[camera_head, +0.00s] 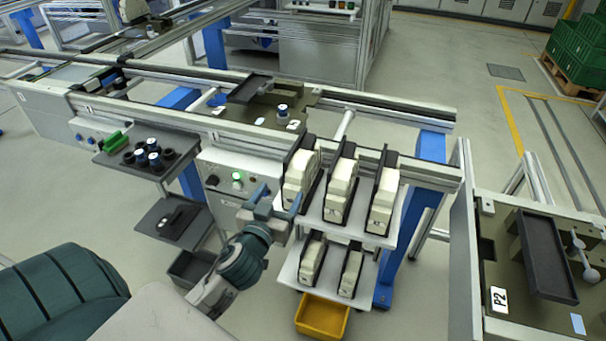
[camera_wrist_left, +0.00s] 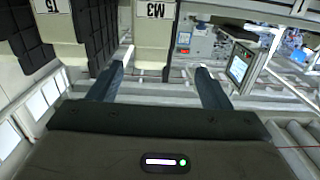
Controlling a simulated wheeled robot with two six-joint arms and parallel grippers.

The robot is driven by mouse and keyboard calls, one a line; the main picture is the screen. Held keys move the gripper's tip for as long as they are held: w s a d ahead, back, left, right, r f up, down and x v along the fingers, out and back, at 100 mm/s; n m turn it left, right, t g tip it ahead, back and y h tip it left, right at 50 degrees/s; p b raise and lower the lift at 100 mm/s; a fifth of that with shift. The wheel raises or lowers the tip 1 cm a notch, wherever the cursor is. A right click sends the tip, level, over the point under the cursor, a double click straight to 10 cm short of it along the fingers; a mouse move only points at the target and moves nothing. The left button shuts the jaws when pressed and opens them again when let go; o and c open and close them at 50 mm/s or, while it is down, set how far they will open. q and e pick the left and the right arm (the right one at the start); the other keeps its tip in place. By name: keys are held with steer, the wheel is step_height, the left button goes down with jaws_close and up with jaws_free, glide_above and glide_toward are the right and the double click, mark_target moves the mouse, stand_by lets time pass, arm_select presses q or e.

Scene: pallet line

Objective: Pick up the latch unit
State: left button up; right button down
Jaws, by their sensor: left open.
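Several cream block-like units stand in black holders on a two-level rack. None is clearly identifiable as the latch unit. Three are on the upper shelf: left (camera_head: 300,172), middle (camera_head: 340,190) and right (camera_head: 383,198). Two are on the lower shelf (camera_head: 311,262). My left gripper (camera_head: 276,204) is open and empty, at the front left of the upper shelf. In the left wrist view, a cream unit labelled M3 (camera_wrist_left: 155,42) shows upside down ahead, between the open fingers (camera_wrist_left: 161,82) and apart from them. Another labelled unit (camera_wrist_left: 58,25) is at its left. My right gripper is not in view.
A dark tray (camera_head: 148,153) with black and white-topped parts is left of the rack. A control box (camera_head: 225,183) is beside the rack. A yellow bin (camera_head: 322,315) sits below. A P2 fixture table (camera_head: 505,275) stands at right. Open floor lies behind the line.

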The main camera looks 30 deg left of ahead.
mark_target(291, 172)
arm_select(q)
steer(key=w, duration=0.1)
steer(key=w+r+p, duration=0.1)
steer(key=w, duration=0.1)
steer(key=w+p, duration=0.1)
steer(key=shift+w+a+r, duration=0.3)
steer(key=shift+r, duration=0.05)
steer(key=shift+w+a+f, duration=0.1)
steer(key=shift+w+a, duration=0.1)
steer(key=shift+w, duration=0.4)
steer(key=shift+w+p, duration=0.35)
steer(key=shift+p, duration=0.25)
steer(key=x, duration=0.1)
steer(key=p+x, duration=0.2)
steer(key=shift+w+d+r, duration=0.15)
steer(key=shift+w+r, duration=0.1)
steer(key=shift+w+f, duration=0.2)
steer(key=shift+w, duration=0.25)
steer(key=shift+s, duration=0.1)
steer(key=c, duration=1.4)
steer(key=shift+t, duration=0.3)
jaws_close()
